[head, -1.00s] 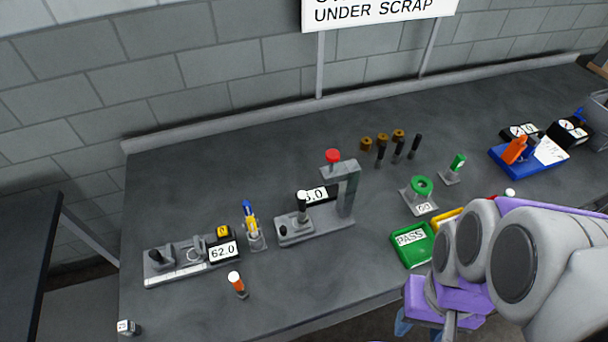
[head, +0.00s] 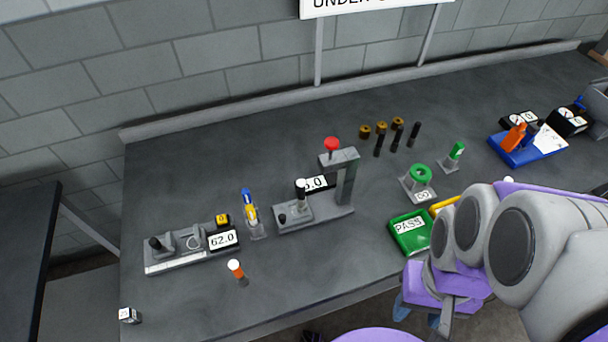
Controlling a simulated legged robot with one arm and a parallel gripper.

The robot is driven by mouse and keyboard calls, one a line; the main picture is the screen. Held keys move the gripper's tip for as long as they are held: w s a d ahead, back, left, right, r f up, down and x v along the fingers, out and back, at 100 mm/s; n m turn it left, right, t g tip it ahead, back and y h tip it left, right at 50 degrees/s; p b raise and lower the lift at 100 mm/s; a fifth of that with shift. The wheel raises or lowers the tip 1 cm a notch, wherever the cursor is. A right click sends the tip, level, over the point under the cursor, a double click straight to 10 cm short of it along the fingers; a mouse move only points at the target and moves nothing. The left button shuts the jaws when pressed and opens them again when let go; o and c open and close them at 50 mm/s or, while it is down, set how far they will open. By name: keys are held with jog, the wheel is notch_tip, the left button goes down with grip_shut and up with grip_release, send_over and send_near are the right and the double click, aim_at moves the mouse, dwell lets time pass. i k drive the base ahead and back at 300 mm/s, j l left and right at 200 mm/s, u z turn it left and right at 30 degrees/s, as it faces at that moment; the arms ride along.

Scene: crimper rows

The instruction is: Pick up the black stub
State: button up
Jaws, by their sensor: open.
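A dark, white-topped stub (head: 301,190) stands upright in the base of the grey press, left of its post. Three plain black upright pieces (head: 396,138) stand farther back, beside three brown caps (head: 381,127). I cannot tell from the view alone which dark piece is the black stub. My gripper (head: 425,303) is low at the right, over the bench's front edge, well apart from all of these. It is open and empty, partly hidden by my arm.
An orange white-topped stub (head: 236,270) stands at the front left. A gauge fixture (head: 190,253) reading 62.0, a green PASS tray (head: 408,249) and a blue tray (head: 530,158) sit on the bench (head: 310,265). The front middle is clear.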

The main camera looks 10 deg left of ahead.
aim_at(301, 206)
jog(key=z, duration=0.7)
jog(key=u, duration=1.65)
jog(key=k+l, duration=0.15)
jog(key=l, duration=0.25)
jog(key=k+l+u, duration=0.1)
jog(key=l, duration=0.3)
jog(key=k+l, duration=0.25)
jog(key=l, duration=0.15)
jog(key=k+l+u, duration=0.1)
jog(key=l, duration=0.3)
jog(key=i+j, duration=0.25)
jog(key=j, duration=0.15)
